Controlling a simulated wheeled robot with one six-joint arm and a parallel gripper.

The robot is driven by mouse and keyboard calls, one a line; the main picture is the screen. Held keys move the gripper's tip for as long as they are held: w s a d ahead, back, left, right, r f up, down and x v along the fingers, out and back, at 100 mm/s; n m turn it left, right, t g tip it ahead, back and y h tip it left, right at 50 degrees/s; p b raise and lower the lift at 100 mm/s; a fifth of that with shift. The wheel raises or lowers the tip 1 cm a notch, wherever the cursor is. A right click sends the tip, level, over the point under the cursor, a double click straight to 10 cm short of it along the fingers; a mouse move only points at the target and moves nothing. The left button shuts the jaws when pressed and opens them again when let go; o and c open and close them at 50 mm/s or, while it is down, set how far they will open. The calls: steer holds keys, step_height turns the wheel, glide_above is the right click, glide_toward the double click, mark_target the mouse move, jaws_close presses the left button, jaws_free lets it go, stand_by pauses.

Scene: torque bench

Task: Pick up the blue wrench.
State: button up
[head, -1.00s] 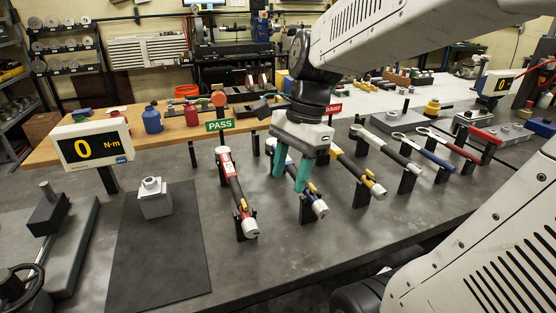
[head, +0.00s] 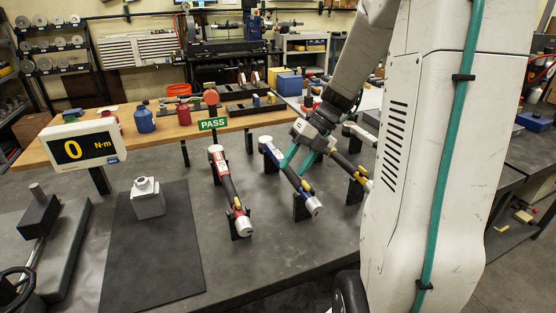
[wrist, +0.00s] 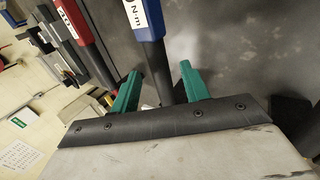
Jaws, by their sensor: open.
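The blue wrench (head: 270,149) lies on black stands on the bench, its dark shaft running toward a silver end with blue and yellow bands. My gripper (head: 292,169) is open over the middle of this wrench, with teal fingers pointing down. In the wrist view, the blue wrench (wrist: 146,20) extends from the top, and its dark shaft passes between the two spread fingers of my gripper (wrist: 160,71). The fingers show no clear contact with the shaft. How deep they reach around it is hard to tell.
A red wrench (head: 221,164) lies on stands to the left, and a yellow-banded wrench (head: 345,165) is close on the right. A PASS sign (head: 212,124) stands behind. A torque display (head: 86,149) and dark mat (head: 155,250) are farther left. My arm hides the right side.

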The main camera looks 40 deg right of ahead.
mark_target(291, 169)
steer(key=x, duration=0.3)
steer(key=shift+w+a+f, duration=0.1)
steer(key=shift+w+f, duration=0.05)
steer(key=shift+f, duration=0.1)
steer(key=c, duration=1)
jaws_close()
steer(key=shift+r, duration=0.1)
